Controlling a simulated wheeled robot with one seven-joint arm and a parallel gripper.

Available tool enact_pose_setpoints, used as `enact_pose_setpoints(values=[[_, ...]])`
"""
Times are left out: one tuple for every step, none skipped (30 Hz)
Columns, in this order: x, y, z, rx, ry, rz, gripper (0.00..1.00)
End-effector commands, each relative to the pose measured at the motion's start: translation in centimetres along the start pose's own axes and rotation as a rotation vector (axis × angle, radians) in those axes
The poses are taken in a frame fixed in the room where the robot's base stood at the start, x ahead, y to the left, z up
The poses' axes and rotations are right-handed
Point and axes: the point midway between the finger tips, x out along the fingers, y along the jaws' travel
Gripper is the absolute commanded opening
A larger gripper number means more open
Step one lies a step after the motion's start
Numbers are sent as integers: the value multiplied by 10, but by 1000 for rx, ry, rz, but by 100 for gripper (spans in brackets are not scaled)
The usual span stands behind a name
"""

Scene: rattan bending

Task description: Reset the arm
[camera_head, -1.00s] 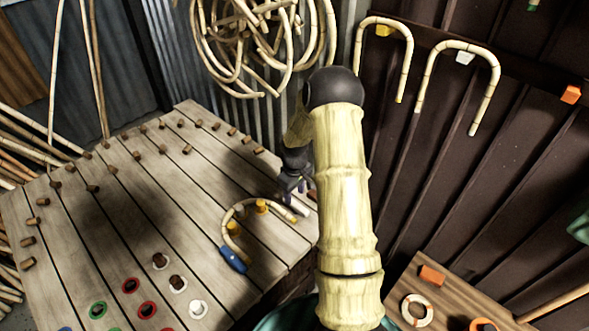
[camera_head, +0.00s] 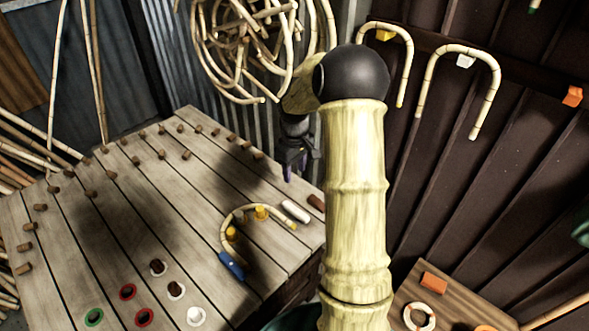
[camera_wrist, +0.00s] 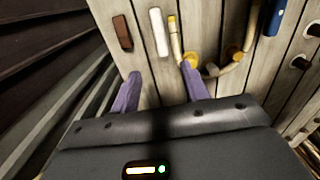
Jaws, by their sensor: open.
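My gripper (camera_head: 298,165) is raised above the far right edge of the plank table (camera_head: 185,215), apart from everything on it. In the wrist view its two purple fingers (camera_wrist: 160,92) are spread with nothing between them. A curved rattan piece (camera_head: 228,222) lies on the table below, bent around yellow pegs (camera_head: 261,213). A blue handled part (camera_head: 232,265) sits at its near end. A white cylinder (camera_head: 296,211) lies beside its other end, and it also shows in the wrist view (camera_wrist: 159,32). A brown block (camera_wrist: 122,33) lies next to the white cylinder.
Several wooden pegs (camera_head: 92,194) stand on the table. Coloured rings (camera_head: 127,291) lie at its near side. Bent canes (camera_head: 487,95) hang on the dark right wall. A rattan coil (camera_head: 240,45) hangs behind my arm. A side table (camera_head: 455,305) stands at lower right.

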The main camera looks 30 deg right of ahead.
Motion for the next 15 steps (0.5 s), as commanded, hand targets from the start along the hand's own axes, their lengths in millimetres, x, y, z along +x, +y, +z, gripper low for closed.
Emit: enact_pose_setpoints(values=[[0, 0, 0, 0, 0, 0, 45], [0, 0, 0, 0, 0, 0, 45], [0, 0, 0, 0, 0, 0, 45], [0, 0, 0, 0, 0, 0, 45], [0, 0, 0, 0, 0, 0, 45], [0, 0, 0, 0, 0, 0, 45], [0, 0, 0, 0, 0, 0, 45], [0, -1, 0, 0, 0, 1, 45], [-1, -3, 0, 1, 1, 2, 45], [-2, -6, 1, 3, 2, 4, 45], [-4, -10, 1, 5, 4, 7, 45], [-7, -17, 2, 9, 8, 12, 45], [-9, -23, 3, 16, 10, 16, 45], [-12, -32, 5, 21, 15, 21, 45], [-17, -44, 7, 34, 23, 27, 45]])
